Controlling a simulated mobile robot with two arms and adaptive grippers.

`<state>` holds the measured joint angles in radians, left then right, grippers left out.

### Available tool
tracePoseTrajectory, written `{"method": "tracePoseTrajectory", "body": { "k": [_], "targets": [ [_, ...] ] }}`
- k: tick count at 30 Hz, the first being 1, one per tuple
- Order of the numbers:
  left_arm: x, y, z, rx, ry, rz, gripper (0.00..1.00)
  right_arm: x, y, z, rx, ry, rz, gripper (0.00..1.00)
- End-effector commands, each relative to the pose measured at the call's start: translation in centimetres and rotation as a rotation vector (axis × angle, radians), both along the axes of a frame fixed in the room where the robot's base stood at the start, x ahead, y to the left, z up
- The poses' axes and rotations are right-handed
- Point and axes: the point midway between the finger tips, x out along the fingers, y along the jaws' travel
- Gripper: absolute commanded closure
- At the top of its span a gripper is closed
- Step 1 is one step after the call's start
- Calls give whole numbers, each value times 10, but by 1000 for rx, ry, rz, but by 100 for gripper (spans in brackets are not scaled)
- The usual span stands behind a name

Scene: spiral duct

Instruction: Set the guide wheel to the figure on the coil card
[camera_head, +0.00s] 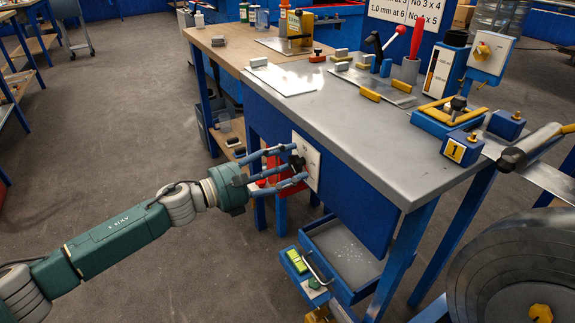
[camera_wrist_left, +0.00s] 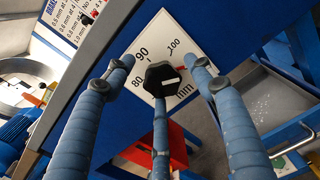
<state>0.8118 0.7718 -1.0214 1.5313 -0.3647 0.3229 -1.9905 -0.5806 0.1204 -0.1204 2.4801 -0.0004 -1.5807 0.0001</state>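The guide wheel, a black knob (camera_wrist_left: 160,74) with a white mark, sits on a white dial plate (camera_wrist_left: 184,38) reading 80, 90, 100 and mm. The mark lies on the knob's right side, pointing roughly rightward; fingers hide part of the scale. In the head view the dial plate (camera_head: 309,160) is on the bench's blue front. My left gripper (camera_head: 298,165) has its fingers spread around the knob, two at the sides and one below. Whether the lower finger touches it, I cannot tell. My right gripper is out of view. I cannot pick out a coil card with certainty.
The grey bench top (camera_head: 345,125) holds a white sheet (camera_head: 285,78), levers and small blue blocks. Below the dial are an open blue drawer (camera_head: 350,255) and a red box (camera_wrist_left: 155,152). A large metal coil (camera_head: 515,265) stands at right.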

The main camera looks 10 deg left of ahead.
Motion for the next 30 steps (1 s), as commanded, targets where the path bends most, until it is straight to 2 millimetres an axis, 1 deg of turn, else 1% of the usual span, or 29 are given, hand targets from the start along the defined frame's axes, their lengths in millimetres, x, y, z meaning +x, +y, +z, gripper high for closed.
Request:
{"method": "tracePoseTrajectory", "body": {
  "k": [1, 3, 6, 17, 28, 29, 30],
  "targets": [
    [0, 0, 0, 0, 0, 0, 57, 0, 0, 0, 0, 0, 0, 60],
    [0, 0, 0, 0, 0, 0, 71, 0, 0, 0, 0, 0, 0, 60],
    [0, 0, 0, -1, 0, -1, 88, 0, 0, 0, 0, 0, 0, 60],
    [0, -1, 4, -36, 42, -3, 89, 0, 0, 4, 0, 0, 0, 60],
    [1, 0, 6, -185, 245, -5, 89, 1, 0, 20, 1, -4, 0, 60],
    [1, 0, 7, -200, 264, -4, 89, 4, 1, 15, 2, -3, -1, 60],
    [2, 0, 7, -217, 287, -4, 89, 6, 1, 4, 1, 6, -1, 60]
  ]
}}
